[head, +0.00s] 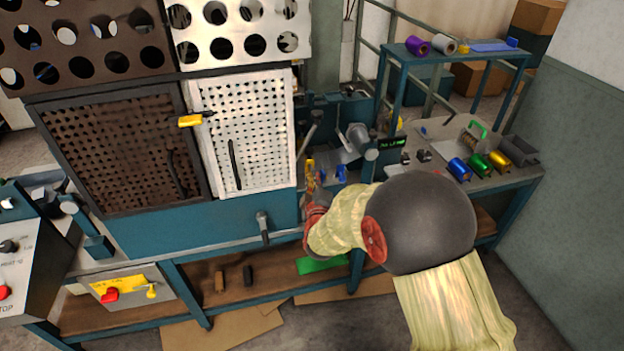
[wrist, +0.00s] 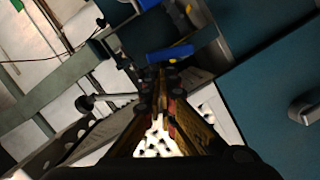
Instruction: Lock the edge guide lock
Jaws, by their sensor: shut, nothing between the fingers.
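My gripper (head: 310,165) reaches in at the right end of the press, beside the white perforated door. In the wrist view its fingers (wrist: 160,75) are together and empty. Just beyond the fingertips is a small blue block (wrist: 170,54) with a yellow spot. Small blue parts (head: 341,172) also show right of the fingertips in the head view. A grey lever with a dark knob (wrist: 84,103) lies left of the fingers in the wrist view. I cannot tell which of these is the edge guide lock, or whether the fingertips touch the block.
The white perforated door (head: 245,130) and blue-green front panel (head: 200,225) stand left of my gripper. A grey handle (head: 262,225) sticks out from that panel. A side table (head: 510,180) with coloured foil rolls (head: 480,164) stands right. A lower shelf (head: 180,300) runs below.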

